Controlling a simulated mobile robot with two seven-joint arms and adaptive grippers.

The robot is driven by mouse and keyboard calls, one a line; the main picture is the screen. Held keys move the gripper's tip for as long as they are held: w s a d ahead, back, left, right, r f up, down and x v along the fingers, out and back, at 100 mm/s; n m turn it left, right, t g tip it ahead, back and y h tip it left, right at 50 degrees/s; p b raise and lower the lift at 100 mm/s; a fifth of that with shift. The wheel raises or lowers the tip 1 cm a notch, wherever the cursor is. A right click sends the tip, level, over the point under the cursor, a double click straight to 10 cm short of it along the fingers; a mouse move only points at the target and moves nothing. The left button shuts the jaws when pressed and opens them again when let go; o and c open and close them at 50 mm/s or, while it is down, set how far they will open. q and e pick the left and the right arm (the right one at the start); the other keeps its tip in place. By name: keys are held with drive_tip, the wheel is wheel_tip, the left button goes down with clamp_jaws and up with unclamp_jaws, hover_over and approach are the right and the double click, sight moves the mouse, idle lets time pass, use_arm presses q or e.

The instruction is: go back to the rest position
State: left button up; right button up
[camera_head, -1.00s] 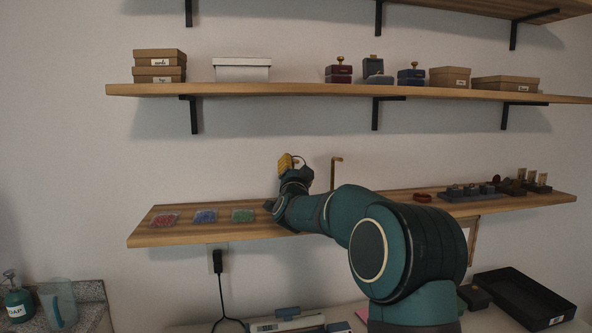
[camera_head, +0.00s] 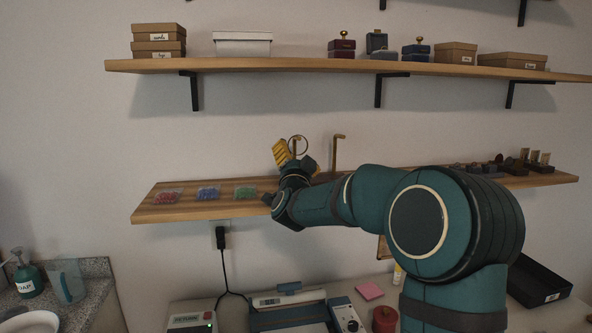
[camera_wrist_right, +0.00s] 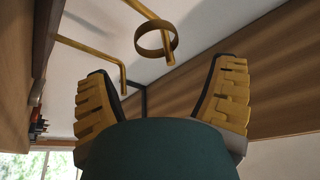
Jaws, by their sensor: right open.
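My right gripper (camera_head: 287,158) is raised just above the lower shelf, in front of the wall, with yellow ridged fingers. In the right wrist view its two fingers (camera_wrist_right: 165,75) stand wide apart with nothing between them. A brown ring (camera_wrist_right: 156,39) appears to hang on a brass wall hook (camera_wrist_right: 145,10) beyond the fingertips, apart from them. The ring (camera_head: 298,145) also shows in the head view, just behind and right of the gripper. A second brass hook (camera_head: 335,152) to its right is empty. My left gripper is not in view.
The lower shelf (camera_head: 225,207) holds bags of red (camera_head: 167,197), blue (camera_head: 207,193) and green (camera_head: 245,192) beads. The upper shelf (camera_head: 290,65) carries several boxes. Below are a scale-like device (camera_head: 290,299), a black tray (camera_head: 540,282) and a soap bottle (camera_head: 28,275).

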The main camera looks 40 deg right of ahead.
drive_tip(key=v, duration=0.5)
drive_tip(key=shift+s+a+f, duration=0.1)
drive_tip(key=shift+s+a, duration=0.1)
drive_tip(key=shift+s, duration=0.05)
idle(0.8)
